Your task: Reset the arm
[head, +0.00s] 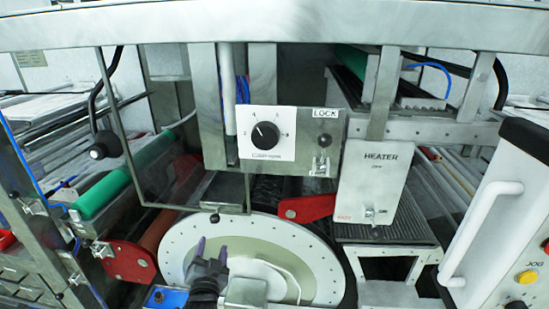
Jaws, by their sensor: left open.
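My left gripper (212,246) is dark with two purple fingertips and comes in from the bottom edge. Its fingers point up the picture, are apart, and hold nothing that I can see. It shows in front of the left part of a large round white drum face (318,261) with a ring of small holes. Whether it touches the drum face I cannot tell. My right gripper is not in view.
A knob panel with a LOCK switch (325,140) hangs above the drum. Red levers (306,208) (128,262) flank it. A HEATER box (374,180) is to the right, and a white cabinet with a handle (480,232) stands far right. A thin metal frame (128,150) hangs upper left.

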